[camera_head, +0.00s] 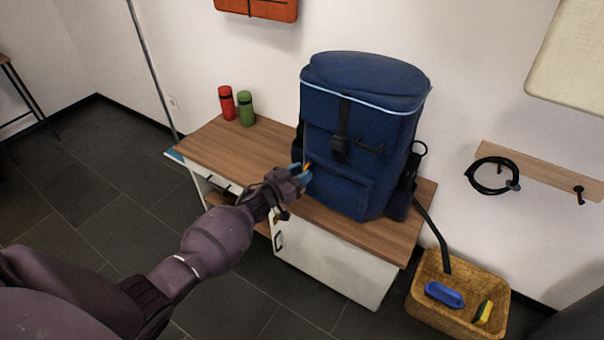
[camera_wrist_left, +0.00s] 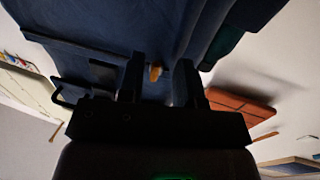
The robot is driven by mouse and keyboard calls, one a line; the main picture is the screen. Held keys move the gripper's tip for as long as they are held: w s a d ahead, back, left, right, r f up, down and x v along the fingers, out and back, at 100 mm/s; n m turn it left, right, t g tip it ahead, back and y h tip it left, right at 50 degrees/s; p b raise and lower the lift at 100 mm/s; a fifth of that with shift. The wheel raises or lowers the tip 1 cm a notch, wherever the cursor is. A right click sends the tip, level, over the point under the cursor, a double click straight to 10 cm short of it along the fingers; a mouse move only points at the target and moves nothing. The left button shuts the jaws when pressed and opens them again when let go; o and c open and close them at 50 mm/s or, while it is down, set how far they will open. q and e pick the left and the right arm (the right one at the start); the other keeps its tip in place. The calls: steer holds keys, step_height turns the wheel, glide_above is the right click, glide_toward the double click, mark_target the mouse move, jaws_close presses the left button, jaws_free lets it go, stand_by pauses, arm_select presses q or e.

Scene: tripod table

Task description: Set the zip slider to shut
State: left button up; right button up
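A blue backpack (camera_head: 345,130) stands upright on a wooden-topped cabinet, with a pale zip line (camera_head: 375,107) around its lid. A small orange tab (camera_head: 307,166), which looks like the zip slider's pull, shows at the pack's front left edge. My left gripper (camera_head: 299,174) is right at this tab. In the left wrist view its two dark fingers (camera_wrist_left: 160,82) stand apart, with the orange tab (camera_wrist_left: 155,73) between them and a gap on both sides. The slider body is too small and dark to make out. My right gripper is not in view.
Red (camera_head: 227,103) and green (camera_head: 246,108) bottles stand on the cabinet top (camera_head: 215,150), left of the pack. A wicker basket (camera_head: 460,310) with a blue item and a yellow item sits on the floor at right. A black cable (camera_head: 490,176) hangs on a wall rail.

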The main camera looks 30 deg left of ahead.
arm_select(q)
steer(key=shift+d, duration=0.1)
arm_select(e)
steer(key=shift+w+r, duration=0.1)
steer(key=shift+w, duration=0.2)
arm_select(q)
steer(key=shift+s, duration=0.1)
